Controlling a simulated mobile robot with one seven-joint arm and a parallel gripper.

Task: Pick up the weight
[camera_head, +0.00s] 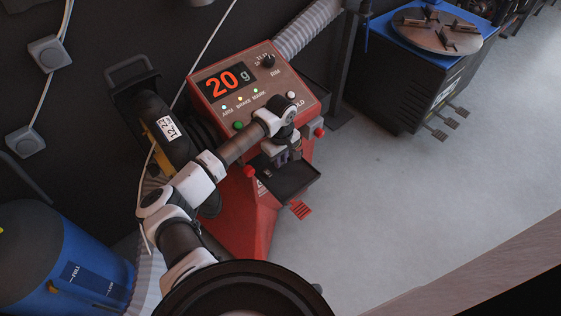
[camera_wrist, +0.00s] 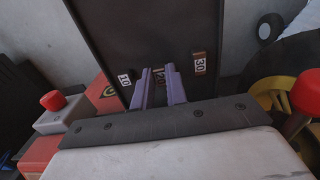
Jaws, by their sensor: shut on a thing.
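My gripper (camera_head: 282,158) points down over the black tray (camera_head: 298,182) on the front of the red balancing machine. In the wrist view, its two purple-grey fingers (camera_wrist: 160,88) are shut on a small brown weight (camera_wrist: 159,74) marked 20, which sits between the fingertips. The fingers partly hide this weight. I cannot tell whether it still touches the tray floor. A weight marked 10 (camera_wrist: 124,78) lies to its left and a weight marked 30 (camera_wrist: 199,64) to its right, both apart from the fingers.
The red machine's display (camera_head: 225,82) reads 20 g. Red knobs (camera_wrist: 53,101) stand beside the tray. A tyre with a yellow rim (camera_head: 165,130) is left of the machine. A blue tank (camera_head: 60,260) stands lower left. The floor (camera_head: 400,190) at right is clear.

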